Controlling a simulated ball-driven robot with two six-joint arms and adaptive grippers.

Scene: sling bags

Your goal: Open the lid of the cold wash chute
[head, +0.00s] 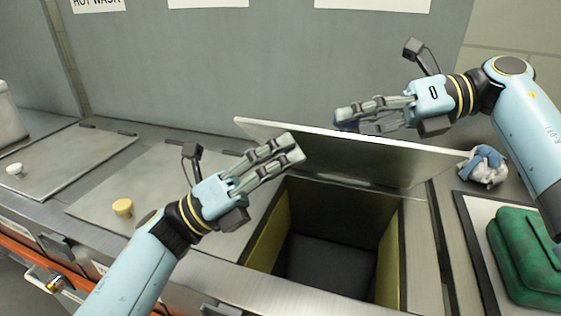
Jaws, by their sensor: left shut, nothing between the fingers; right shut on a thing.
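The rightmost chute (330,262) stands open, with its yellow-sided dark shaft showing. Its metal lid (400,168) is tilted up behind the opening, its underside toward me. My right gripper (345,120) is at the lid's upper edge, shut on a small dark blue thing (346,126) that looks like the lid's knob, partly hidden by the fingers and lid. My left gripper (296,148) is shut and empty in front of the lid's left part, above the opening's back left corner. I cannot tell if it touches the lid. The sign above this chute is cut off.
To the left are two closed lids, one with a yellow knob (122,207) and one with a white knob (15,169). A crumpled blue and white cloth (484,166) and folded green fabric (525,255) lie at the right. A grey wall (270,75) stands behind.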

